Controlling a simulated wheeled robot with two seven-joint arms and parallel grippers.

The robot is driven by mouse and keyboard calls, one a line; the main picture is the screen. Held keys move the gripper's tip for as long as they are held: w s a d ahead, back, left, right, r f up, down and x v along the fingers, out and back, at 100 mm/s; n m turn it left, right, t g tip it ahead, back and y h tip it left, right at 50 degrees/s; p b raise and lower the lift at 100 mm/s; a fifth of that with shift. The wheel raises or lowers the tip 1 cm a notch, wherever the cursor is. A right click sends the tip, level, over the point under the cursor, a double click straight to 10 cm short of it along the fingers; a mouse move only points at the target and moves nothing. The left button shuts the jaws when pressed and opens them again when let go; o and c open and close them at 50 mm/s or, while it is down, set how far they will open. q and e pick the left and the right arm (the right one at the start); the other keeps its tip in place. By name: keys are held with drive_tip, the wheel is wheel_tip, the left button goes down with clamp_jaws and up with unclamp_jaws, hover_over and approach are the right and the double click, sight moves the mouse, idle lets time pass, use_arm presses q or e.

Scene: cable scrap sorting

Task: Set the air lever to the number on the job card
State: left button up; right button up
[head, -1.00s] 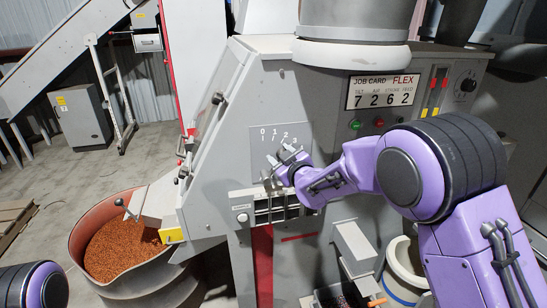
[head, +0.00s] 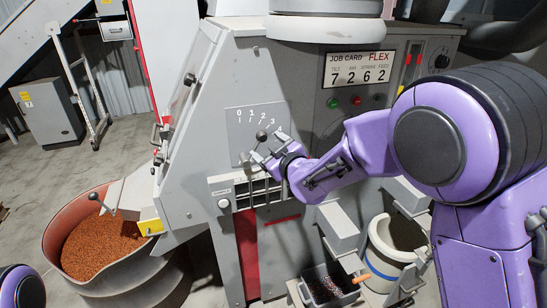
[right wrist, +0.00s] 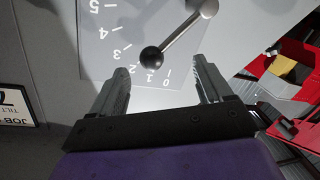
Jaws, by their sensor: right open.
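The job card (head: 358,68) on the grey machine reads 7 2 6 2, with the small label over the first 2 looking like AIR. The air lever (head: 262,135) has a dark ball knob in front of a numbered scale plate (head: 236,124). In the right wrist view the lever (right wrist: 182,30) runs from a silver hub to the knob (right wrist: 152,57), which points near 2 on the upside-down scale; parallax makes this uncertain. My right gripper (head: 257,157) is open at the lever. Its fingers (right wrist: 160,68) stand either side of the knob, without visible contact. My left gripper is out of view.
Slotted levers (head: 255,190) sit just below the gripper. Green (head: 333,102) and red (head: 356,100) buttons are under the card. A bin of orange granules (head: 100,245) stands left, and a dark tray (head: 328,285) and white bucket (head: 385,250) stand below right.

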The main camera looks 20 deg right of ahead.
drive_tip(key=s, duration=0.4)
drive_tip(key=shift+d+r+b, duration=0.2)
drive_tip(key=shift+d+b, duration=0.05)
drive_tip(key=shift+b, duration=0.1)
